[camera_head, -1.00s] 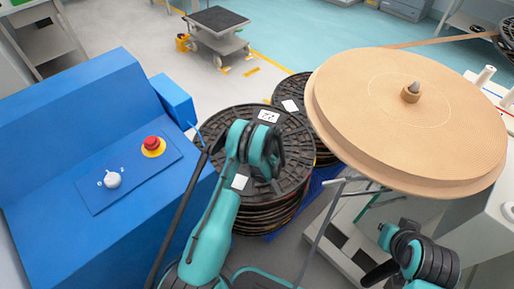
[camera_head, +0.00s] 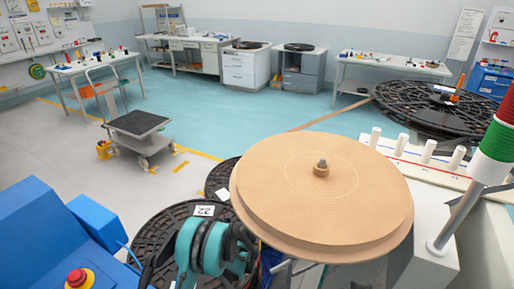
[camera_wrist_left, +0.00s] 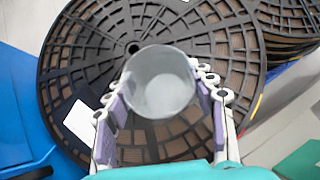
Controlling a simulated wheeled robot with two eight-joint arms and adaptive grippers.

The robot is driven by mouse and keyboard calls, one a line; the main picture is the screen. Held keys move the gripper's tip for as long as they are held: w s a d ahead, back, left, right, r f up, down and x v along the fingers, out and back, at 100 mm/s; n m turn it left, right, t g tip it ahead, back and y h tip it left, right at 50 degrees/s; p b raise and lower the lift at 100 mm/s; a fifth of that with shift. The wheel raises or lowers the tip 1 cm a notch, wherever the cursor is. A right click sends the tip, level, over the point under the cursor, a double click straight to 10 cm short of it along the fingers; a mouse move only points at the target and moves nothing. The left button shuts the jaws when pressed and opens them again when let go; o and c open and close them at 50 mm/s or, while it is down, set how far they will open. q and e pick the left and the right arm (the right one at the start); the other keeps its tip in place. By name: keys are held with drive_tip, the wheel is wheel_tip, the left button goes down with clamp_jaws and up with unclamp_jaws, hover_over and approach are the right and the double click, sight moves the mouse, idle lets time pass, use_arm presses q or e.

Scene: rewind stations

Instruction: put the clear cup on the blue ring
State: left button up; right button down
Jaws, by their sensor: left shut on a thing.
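In the left wrist view my left gripper (camera_wrist_left: 160,88) is shut on the clear cup (camera_wrist_left: 160,82), a greyish translucent cup seen from above between its two pads. The cup is held over a black slotted reel (camera_wrist_left: 75,55). In the head view my left arm shows at the bottom, over the reels, with its gripper and the cup hidden. I cannot make out the blue ring in either view. My right gripper is not in view.
A large tan roll (camera_head: 300,185) stands close in front, beside a stack light (camera_head: 497,140). A blue console (camera_head: 40,235) is at left. A cart (camera_head: 140,130) stands on open floor. Benches (camera_head: 95,68) line the back, and a black reel (camera_head: 435,105) is at right.

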use_arm(q)
drive_tip(key=s+d+r+m+t+h, duration=0.1)
drive_tip(key=s+d+r+m+h, duration=0.25)
drive_tip(key=s+d+r, duration=0.45)
drive_tip(key=s+d+r+m+t+h, duration=0.25)
drive_tip(key=s+d+r+m, duration=0.3)
drive_tip(key=s+r, duration=0.55)
drive_tip(key=w+a+r+n+g+y, duration=0.1)
drive_tip(key=w+a+r+n+y, duration=0.1)
drive_tip(key=a+r, duration=0.6)
drive_tip(key=shift+w+a+r+n, duration=0.35)
drive_tip(key=shift+a+n, duration=0.45)
drive_tip(key=shift+a, duration=0.1)
drive_tip(key=shift+f, duration=0.1)
